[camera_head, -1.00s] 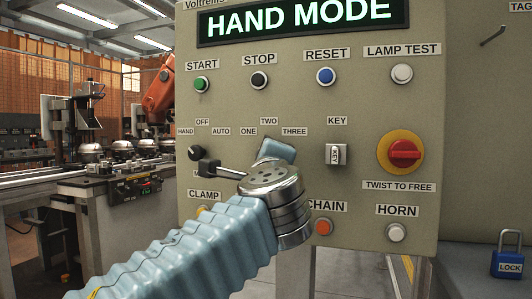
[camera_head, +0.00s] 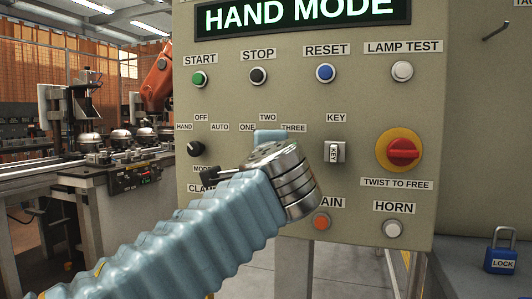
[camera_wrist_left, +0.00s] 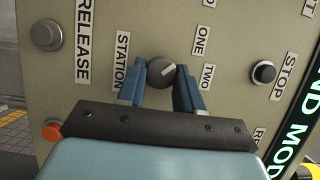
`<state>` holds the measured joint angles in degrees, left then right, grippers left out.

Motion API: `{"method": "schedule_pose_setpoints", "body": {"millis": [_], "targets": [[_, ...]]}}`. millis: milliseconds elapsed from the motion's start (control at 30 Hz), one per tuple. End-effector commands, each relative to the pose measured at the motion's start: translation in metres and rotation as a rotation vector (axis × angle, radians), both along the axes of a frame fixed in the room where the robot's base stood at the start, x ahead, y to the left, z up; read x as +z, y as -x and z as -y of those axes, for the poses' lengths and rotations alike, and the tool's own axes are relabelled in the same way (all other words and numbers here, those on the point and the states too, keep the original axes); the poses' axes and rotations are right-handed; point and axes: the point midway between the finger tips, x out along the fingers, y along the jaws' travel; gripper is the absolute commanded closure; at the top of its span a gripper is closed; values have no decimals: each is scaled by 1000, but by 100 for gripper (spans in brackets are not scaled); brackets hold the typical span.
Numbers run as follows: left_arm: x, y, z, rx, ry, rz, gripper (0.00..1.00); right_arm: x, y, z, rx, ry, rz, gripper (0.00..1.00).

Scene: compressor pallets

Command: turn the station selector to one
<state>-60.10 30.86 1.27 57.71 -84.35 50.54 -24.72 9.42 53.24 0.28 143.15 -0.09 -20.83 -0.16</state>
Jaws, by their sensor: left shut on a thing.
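The station selector is a round dark grey knob (camera_wrist_left: 161,72) with a pale pointer line, seen in the left wrist view. The line points between the ONE label (camera_wrist_left: 200,40) and the TWO label (camera_wrist_left: 208,77). My left gripper (camera_wrist_left: 160,82) has its two blue fingers on either side of the knob and is shut on it. In the head view my left gripper (camera_head: 270,136) is at the panel below the TWO label, and my wrist hides the knob. My right gripper is in neither view.
The panel (camera_head: 300,105) also carries the mode knob (camera_head: 196,149) close to my left wrist, a key switch (camera_head: 334,152), a red emergency stop (camera_head: 403,152) and several push buttons. A blue padlock (camera_head: 501,252) is at the lower right.

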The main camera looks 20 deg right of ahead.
Motion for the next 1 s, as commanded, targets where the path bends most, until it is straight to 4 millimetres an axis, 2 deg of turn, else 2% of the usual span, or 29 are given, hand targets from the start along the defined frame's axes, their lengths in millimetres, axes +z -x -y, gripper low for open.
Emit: {"method": "schedule_pose_setpoints", "body": {"millis": [167,200,367,633,733,867,1000], "targets": [[-1,-1,-1,3,-2,-3,95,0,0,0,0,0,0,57],[-1,-1,-1,3,-2,-3,61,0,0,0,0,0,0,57],[-1,-1,0,2,-2,-2,39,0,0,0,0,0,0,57],[-1,1,0,1,-1,0,39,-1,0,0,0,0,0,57],[-1,8,-2,0,-1,0,39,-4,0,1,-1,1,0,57],[-3,31,-7,-1,-1,1,39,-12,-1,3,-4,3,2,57],[-2,66,-13,-3,0,1,39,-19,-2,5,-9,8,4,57]]}}
